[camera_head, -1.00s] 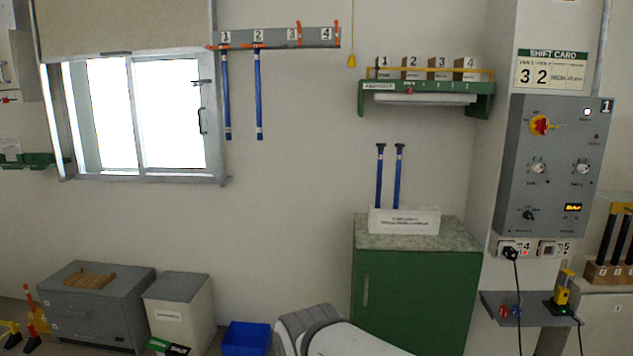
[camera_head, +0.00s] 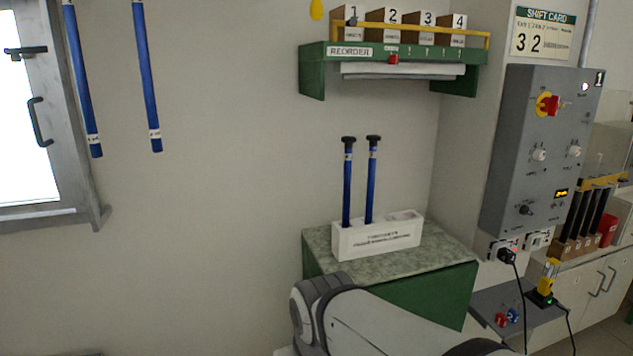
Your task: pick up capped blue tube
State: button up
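Two blue tubes with black caps stand upright in a white labelled holder (camera_head: 375,239) on the green cabinet. The left capped blue tube (camera_head: 347,190) and the right capped blue tube (camera_head: 371,185) stand side by side, a small gap apart. Their lower ends are hidden inside the holder. Two more blue tubes, the left one (camera_head: 80,80) and the right one (camera_head: 147,80), hang on the wall at the upper left; their tops are out of view. My arm shows at the bottom, in front of the cabinet, but my gripper is not in view.
The green cabinet (camera_head: 415,268) has a speckled top with bare room around the holder. A green shelf (camera_head: 312,72) with numbered boxes is above it. A grey control panel (camera_head: 545,150) and a small shelf with a plugged cable (camera_head: 545,325) stand at the right.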

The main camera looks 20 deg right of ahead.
aim_at(373, 140)
jog(key=z, duration=0.85)
jog(key=i, duration=1.2)
jog(key=z, duration=0.9)
jog(key=k, duration=0.85)
jog(key=z, duration=0.2)
jog(key=i, duration=0.9)
jog(key=u, duration=0.1)
